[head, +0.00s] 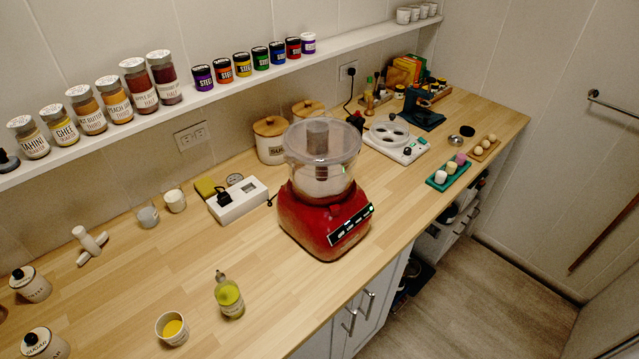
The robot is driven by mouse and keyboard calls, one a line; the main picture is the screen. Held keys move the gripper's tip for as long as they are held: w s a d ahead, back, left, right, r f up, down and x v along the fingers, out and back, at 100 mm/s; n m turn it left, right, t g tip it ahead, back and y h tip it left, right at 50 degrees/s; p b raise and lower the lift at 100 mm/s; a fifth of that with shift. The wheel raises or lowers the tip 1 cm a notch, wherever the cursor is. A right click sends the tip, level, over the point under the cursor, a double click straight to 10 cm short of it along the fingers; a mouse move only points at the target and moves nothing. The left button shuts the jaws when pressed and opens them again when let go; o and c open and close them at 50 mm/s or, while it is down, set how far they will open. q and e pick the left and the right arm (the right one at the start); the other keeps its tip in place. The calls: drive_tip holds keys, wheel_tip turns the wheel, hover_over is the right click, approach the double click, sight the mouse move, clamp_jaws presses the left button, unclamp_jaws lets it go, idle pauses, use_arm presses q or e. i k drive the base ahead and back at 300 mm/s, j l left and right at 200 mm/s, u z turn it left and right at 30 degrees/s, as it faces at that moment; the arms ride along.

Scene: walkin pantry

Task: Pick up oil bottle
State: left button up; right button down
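In the head view, a clear glass bottle of yellow-green oil (229,297) stands upright on the wooden counter near its front edge. It has a narrow neck with a dark spout. A small white cup with yellow contents (173,329) stands just left of the bottle, apart from it. Neither of my grippers shows in this view.
A red food processor (325,215) stands right of the bottle and behind it. A white power strip (238,200) and small cups (148,216) lie further back. White canisters (42,343) stand at the left. The counter (150,265) behind the bottle is clear.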

sight(228, 294)
drive_tip(key=i+l+u, duration=0.1)
drive_tip(key=l+u, duration=0.15)
drive_tip(key=u, duration=0.15)
drive_tip(key=l+u, duration=0.25)
drive_tip(key=u, duration=0.15)
drive_tip(key=l+u, duration=0.6)
drive_tip(key=u, duration=0.2)
